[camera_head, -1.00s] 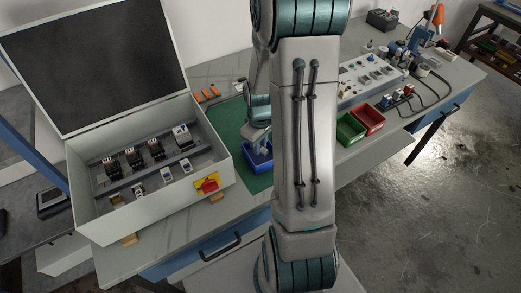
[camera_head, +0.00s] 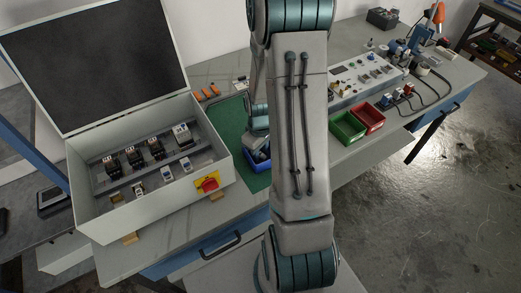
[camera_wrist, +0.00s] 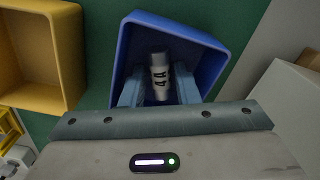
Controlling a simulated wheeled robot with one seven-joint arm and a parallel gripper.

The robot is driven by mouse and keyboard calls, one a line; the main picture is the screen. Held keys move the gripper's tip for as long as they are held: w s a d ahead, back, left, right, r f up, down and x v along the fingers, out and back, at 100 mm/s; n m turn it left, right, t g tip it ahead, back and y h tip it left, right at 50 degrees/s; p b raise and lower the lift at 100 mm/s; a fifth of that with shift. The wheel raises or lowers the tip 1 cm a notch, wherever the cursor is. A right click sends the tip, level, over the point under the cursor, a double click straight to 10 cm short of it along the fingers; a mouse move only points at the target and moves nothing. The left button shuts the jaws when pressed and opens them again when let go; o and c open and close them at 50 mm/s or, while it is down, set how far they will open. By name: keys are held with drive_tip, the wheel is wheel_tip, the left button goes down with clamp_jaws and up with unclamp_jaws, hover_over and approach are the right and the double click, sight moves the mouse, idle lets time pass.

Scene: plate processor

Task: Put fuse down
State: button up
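The fuse (camera_wrist: 160,72), a pale cylinder marked "4A", shows in the wrist view inside the blue bin (camera_wrist: 215,62). My gripper (camera_wrist: 158,92) reaches into the bin, with one finger on each side of the fuse. Narrow gaps show between the fingers and the fuse, so the gripper looks open. Whether the fuse touches the bin floor is hard to tell. In the head view the blue bin (camera_head: 262,167) is partly hidden by my arm, and the fuse is hidden.
A yellow bin (camera_wrist: 40,50) stands left of the blue bin in the wrist view. In the head view, an open electrical box (camera_head: 85,215) stands at left. Green (camera_head: 347,127) and red (camera_head: 370,116) bins stand right of my arm on the bench.

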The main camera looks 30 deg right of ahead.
drive_tip(key=shift+r, duration=0.6)
wheel_tip(320, 180, up, 11)
drive_tip(key=s+a+r+m+t, duration=0.3)
drive_tip(key=s+a+r+m, duration=0.1)
drive_tip(key=s+a+r, duration=0.8)
drive_tip(key=shift+s, duration=0.4)
